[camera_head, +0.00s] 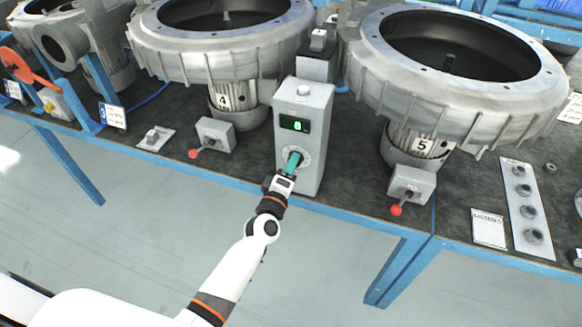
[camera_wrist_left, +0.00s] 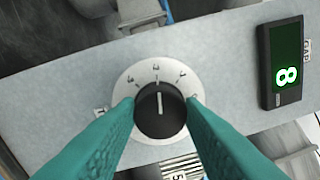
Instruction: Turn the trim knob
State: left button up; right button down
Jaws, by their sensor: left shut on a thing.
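The trim knob (camera_wrist_left: 160,110) is a round black dial with a white pointer line, on a pale marked scale plate (camera_wrist_left: 135,78). In the left wrist view the line points almost straight up. The knob is on the front of a grey control box (camera_head: 311,165) in the head view, where the gripper mostly hides it. My left gripper (camera_head: 293,163) has teal fingers, one on each side of the knob, and is shut on it. A small display (camera_wrist_left: 285,62) beside the scale shows a green 8. My right gripper is not in view.
The box stands at the front edge of a dark bench (camera_head: 350,178) with a blue frame. Small boxes with red-ended levers sit left (camera_head: 214,134) and right (camera_head: 412,184) of the control box.

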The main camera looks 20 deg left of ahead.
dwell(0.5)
pick_arm(q)
jog(key=o, duration=1)
jog(key=s+b, duration=0.2)
jog(key=s, duration=1)
jog(key=shift+a+f, duration=0.25)
jog(key=shift+f, duration=0.1)
